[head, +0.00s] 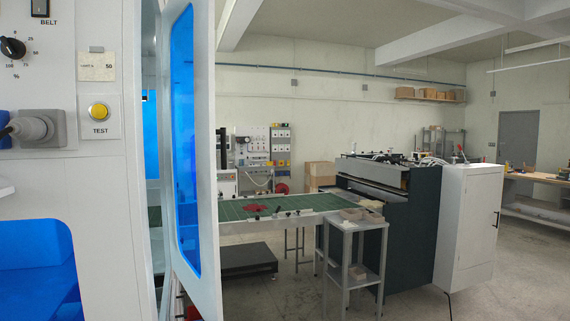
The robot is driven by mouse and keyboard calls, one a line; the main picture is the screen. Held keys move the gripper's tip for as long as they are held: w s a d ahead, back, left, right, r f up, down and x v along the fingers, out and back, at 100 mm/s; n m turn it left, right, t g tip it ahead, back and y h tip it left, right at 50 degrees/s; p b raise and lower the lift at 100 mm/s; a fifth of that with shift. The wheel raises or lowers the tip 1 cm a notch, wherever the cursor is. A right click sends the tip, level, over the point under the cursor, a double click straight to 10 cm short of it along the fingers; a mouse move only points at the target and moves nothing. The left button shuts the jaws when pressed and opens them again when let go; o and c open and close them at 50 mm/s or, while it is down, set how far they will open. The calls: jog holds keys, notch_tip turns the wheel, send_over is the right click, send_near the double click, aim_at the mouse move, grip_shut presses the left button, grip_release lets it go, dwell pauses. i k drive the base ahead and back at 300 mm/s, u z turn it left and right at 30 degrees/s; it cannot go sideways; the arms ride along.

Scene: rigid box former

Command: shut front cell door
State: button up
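The front cell door (206,150) is a tall white-framed panel with a blue tinted window (184,140). It stands ajar at the left of the head view, seen at a steep angle, with a gap between it and the white machine housing (105,200). Part of the blue-lit inside shows through the gap. A small dark handle-like piece (222,138) sits at the door's right edge. The door's lower end is cut off by the frame. My gripper is not in view.
The housing carries a dial (12,48), a grey plug (38,128) and a yellow TEST button (99,111). Right of the door are a green-topped table (300,203), a small grey stand (352,245) and a dark machine (405,235). Open floor shows at the lower right.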

aim_at(190, 132)
jog(key=z, duration=0.8)
jog(key=i, duration=2.2)
jog(key=u, duration=3.1)
jog(key=i, duration=0.1)
jog(key=u, duration=1.2)
